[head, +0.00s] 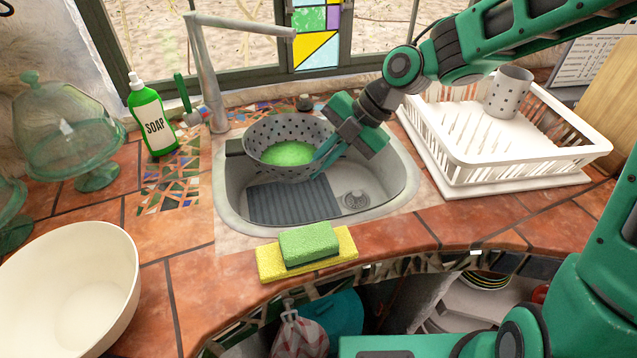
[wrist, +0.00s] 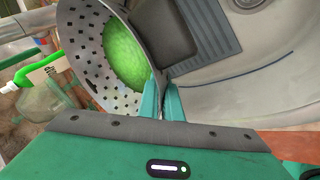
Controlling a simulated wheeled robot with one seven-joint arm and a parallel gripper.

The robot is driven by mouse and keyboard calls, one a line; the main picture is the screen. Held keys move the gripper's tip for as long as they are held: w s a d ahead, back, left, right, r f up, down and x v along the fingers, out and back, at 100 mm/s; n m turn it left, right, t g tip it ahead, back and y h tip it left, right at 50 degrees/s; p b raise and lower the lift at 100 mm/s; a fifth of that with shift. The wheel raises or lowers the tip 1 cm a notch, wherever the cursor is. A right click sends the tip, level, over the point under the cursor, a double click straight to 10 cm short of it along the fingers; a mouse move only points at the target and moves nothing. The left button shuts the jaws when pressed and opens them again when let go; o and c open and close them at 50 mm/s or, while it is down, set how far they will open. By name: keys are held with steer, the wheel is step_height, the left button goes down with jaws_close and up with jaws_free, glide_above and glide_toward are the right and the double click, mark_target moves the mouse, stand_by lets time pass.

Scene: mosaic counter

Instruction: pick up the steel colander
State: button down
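The steel colander (head: 262,135) is a round grey bowl full of small holes, with a bright green mass (head: 288,153) inside. It is over the back left of the sink (head: 385,190); I cannot tell whether its base touches anything. My gripper (head: 322,160) is at its right rim. In the wrist view the colander (wrist: 88,62) is on the left, and the fingers of my gripper (wrist: 162,92) are close together with the rim between them, one inside and one outside. They look shut on the rim; the contact itself is partly hidden.
A faucet (head: 207,75) and soap bottle (head: 152,118) stand behind and left. A white dish rack (head: 520,160) with a grey perforated cup (head: 508,92) is right. A green sponge (head: 308,243) lies on a yellow one (head: 268,262) in front. A cream bowl (head: 110,285) is front left.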

steer(key=r, duration=0.4)
steer(key=shift+w+d, duration=0.15)
steer(key=shift+w, duration=0.15)
steer(key=w+d, duration=1.1)
steer(key=w, duration=0.2)
steer(key=shift+w, duration=0.25)
steer(key=shift+s+f, duration=0.1)
stand_by(1.0)
